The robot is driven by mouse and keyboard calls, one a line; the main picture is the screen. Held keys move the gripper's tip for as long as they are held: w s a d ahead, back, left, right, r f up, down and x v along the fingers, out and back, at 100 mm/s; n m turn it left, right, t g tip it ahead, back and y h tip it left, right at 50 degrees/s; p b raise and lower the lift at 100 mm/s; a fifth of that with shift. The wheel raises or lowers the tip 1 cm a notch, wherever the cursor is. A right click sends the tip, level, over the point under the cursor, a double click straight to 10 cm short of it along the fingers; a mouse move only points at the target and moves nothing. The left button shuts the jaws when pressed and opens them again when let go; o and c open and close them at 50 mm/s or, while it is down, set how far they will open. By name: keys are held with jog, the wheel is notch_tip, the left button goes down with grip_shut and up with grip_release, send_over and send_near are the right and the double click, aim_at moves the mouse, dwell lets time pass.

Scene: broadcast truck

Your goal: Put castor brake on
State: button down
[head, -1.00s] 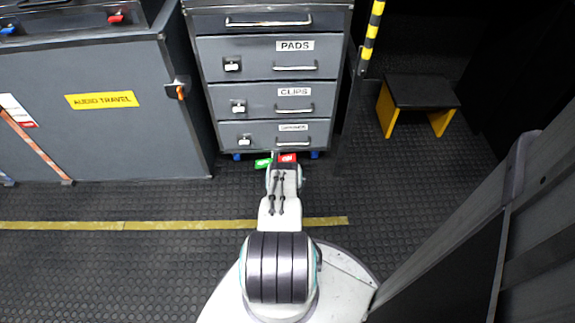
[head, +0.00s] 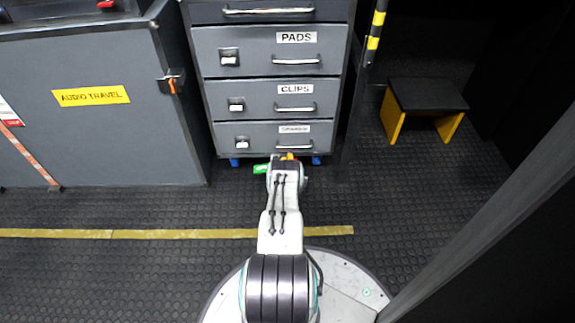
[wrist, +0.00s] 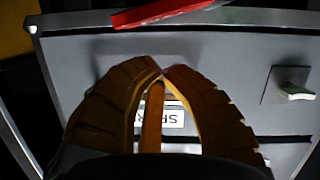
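The grey drawer cabinet (head: 265,140) stands on blue castors (head: 316,160). At its lower front edge a green tab (head: 261,168) shows in the head view, left of my gripper. A red bar-like tab (wrist: 165,12) lies across the top of the wrist view, in front of the cabinet's lower edge and beyond my fingertips. My arm covers most of that spot in the head view. My gripper (wrist: 162,70) has orange ridged fingers with their tips together and nothing visibly held. The tips look apart from the red tab.
Above the lowest drawer are drawers labelled CLIPS (head: 295,89) and PADS (head: 296,37). A grey AUDIO TRAVEL case (head: 100,140) stands left. A black-and-yellow step stool (head: 425,95) and striped post (head: 375,30) are right. Rubber floor with a yellow line (head: 180,234) is clear.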

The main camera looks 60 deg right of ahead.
jog(key=shift+s+d+f+b, duration=0.1)
jog(key=shift+s+f+b, duration=0.05)
jog(key=shift+f+b, duration=0.45)
jog(key=shift+s+d+f+b, duration=0.15)
jog(key=shift+f+b, duration=0.2)
jog(key=shift+f, duration=0.45)
jog(key=shift+a, duration=0.1)
